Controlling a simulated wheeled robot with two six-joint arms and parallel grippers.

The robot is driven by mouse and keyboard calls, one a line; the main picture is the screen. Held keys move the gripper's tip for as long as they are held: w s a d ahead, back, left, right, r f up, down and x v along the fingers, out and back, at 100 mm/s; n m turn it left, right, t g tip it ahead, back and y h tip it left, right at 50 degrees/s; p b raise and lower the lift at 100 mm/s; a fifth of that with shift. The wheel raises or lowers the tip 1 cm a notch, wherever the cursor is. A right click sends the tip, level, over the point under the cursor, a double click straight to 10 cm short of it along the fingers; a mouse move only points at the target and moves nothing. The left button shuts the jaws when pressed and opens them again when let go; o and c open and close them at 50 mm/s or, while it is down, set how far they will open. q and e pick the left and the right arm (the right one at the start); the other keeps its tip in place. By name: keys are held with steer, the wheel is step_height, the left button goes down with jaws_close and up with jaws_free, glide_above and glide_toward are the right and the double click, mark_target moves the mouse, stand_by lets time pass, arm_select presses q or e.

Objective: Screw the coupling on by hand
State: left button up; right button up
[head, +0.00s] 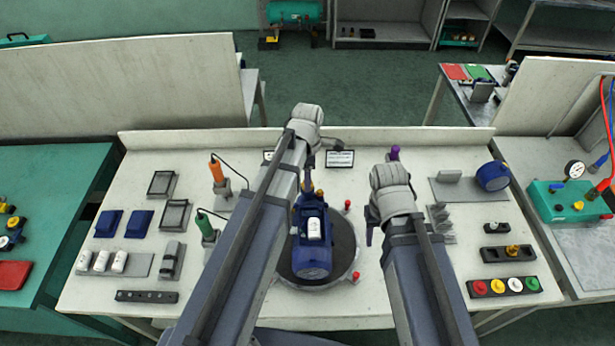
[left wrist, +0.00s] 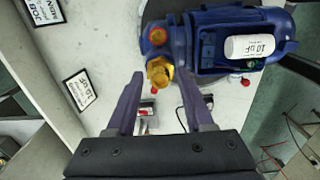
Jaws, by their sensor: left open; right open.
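The blue pump (head: 312,258) lies on a round dark turntable (head: 343,245) at the middle of the bench, a white cylinder on its top. In the left wrist view the pump (left wrist: 215,20) fills the top right. The brass coupling (left wrist: 158,72) is at the pump's end, close to a red cap (left wrist: 157,36); whether it is seated cannot be told. My left gripper (head: 308,182) is over that end, open, its fingertips either side of the coupling without visible contact.
An orange-handled tool (head: 216,170) and a green-handled tool (head: 205,225) stand left. Blue trays, white cylinders and dark fixtures lie further left. A brass fitting in a dark block (head: 507,253) and a row of coloured buttons (head: 503,287) are right. Two label cards stand behind the pump.

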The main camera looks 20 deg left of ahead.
arm_select(q)
steer(key=shift+n, duration=1.7)
steer(key=shift+n, duration=1.8)
jaws_close()
steer(key=shift+m, duration=0.3)
steer(key=m, duration=0.3)
